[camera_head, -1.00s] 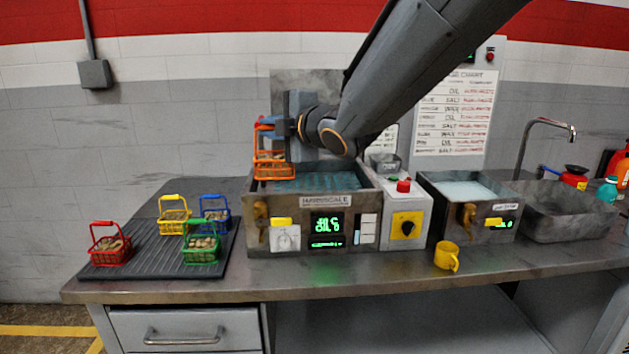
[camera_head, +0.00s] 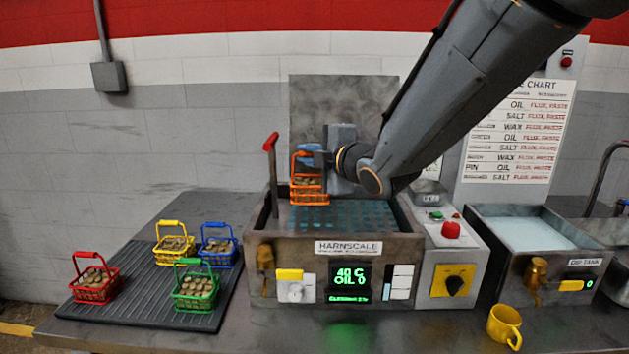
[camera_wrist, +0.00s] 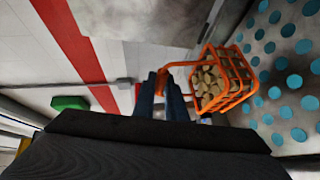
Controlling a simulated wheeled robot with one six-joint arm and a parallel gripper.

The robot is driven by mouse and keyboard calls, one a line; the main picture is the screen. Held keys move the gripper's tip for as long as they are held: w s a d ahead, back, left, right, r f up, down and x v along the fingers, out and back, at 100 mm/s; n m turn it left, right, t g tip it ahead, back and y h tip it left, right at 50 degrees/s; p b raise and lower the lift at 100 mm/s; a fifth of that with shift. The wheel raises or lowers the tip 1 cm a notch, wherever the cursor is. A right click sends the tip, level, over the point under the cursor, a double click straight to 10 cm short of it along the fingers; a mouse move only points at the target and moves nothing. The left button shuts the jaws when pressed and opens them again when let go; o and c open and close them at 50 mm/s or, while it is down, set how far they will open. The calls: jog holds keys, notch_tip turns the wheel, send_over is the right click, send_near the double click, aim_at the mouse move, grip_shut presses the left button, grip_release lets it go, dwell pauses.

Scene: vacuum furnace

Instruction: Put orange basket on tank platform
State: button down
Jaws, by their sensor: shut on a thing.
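The orange basket (camera_head: 309,190) holds several brownish pieces and hangs from my gripper (camera_head: 312,152), which is shut on its handle. In the wrist view the orange basket (camera_wrist: 222,82) hangs beside the blue fingers (camera_wrist: 165,92), its handle between them. The tank platform (camera_head: 340,218), a perforated plate with blue-green showing through its holes, lies inside the Harnscale tank (camera_head: 410,245). In the head view the basket is over the rear left part of the platform. I cannot tell whether its bottom touches the plate.
Red (camera_head: 96,284), yellow (camera_head: 174,243), blue (camera_head: 219,245) and green (camera_head: 196,286) baskets stand on a dark ribbed mat (camera_head: 140,310) at left. A red-handled lever (camera_head: 272,165) rises near the held basket. A dip tank (camera_head: 530,235) and yellow mug (camera_head: 505,326) are at right.

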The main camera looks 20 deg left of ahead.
aim_at(308, 181)
jog(key=shift+d+f+p, duration=0.1)
jog(key=shift+f+p, duration=0.35)
jog(key=shift+f, duration=2.05)
jog(key=shift+f, duration=0.1)
jog(key=c, duration=1.8)
grip_release()
jog(key=shift+f, duration=0.1)
jog(key=shift+r, duration=0.2)
jog(key=b+v, duration=0.2)
jog(key=v, duration=1)
